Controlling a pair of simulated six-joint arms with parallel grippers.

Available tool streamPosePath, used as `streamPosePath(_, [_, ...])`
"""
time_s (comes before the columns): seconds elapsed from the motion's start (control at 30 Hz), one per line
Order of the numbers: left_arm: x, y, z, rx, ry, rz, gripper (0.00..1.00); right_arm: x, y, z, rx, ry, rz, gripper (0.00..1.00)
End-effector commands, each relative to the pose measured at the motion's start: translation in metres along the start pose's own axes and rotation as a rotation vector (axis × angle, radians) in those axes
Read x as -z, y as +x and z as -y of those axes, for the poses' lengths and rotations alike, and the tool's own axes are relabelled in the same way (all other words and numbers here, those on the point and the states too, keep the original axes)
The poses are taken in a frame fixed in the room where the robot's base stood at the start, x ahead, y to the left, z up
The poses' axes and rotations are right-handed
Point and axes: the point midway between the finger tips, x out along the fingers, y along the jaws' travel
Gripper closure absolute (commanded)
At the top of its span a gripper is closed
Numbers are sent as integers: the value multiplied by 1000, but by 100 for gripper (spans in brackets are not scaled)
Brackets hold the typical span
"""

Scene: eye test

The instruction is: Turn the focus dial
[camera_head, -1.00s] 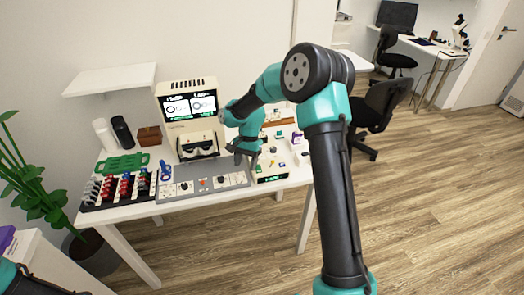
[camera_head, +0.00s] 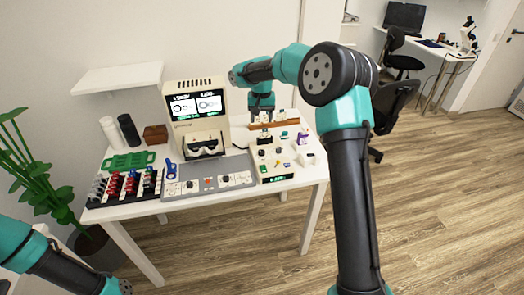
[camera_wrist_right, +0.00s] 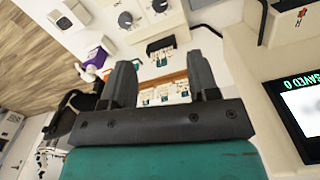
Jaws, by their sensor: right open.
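Black dials show on the cream control box (camera_head: 288,182) and on the grey panel (camera_head: 204,190) in the head view. I cannot read which one is the focus dial. Two round dark dials (camera_wrist_right: 125,19) show at the top of the right wrist view, beyond the fingers. My right gripper (camera_head: 262,117) is above the back of the table, to the right of the machine and behind the control box.
The cream machine (camera_head: 181,133) with its lit screen (camera_head: 195,105) stands behind the grey panel, close to my right gripper. A rack of coloured pieces (camera_head: 125,188) and a green tray (camera_head: 128,162) are at the left. A wooden rack (camera_head: 287,123) stands at the back right.

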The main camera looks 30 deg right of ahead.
Motion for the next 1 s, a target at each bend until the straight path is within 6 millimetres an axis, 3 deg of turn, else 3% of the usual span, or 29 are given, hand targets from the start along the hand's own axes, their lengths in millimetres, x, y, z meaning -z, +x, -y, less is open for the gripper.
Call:
streamPosePath(0.8, [0,0,0,0,0,0,57,-1,134,0,-1,0,4,45])
streamPosePath(1.0, [0,0,0,0,0,0,57,0,158,0,0,1,2,45])
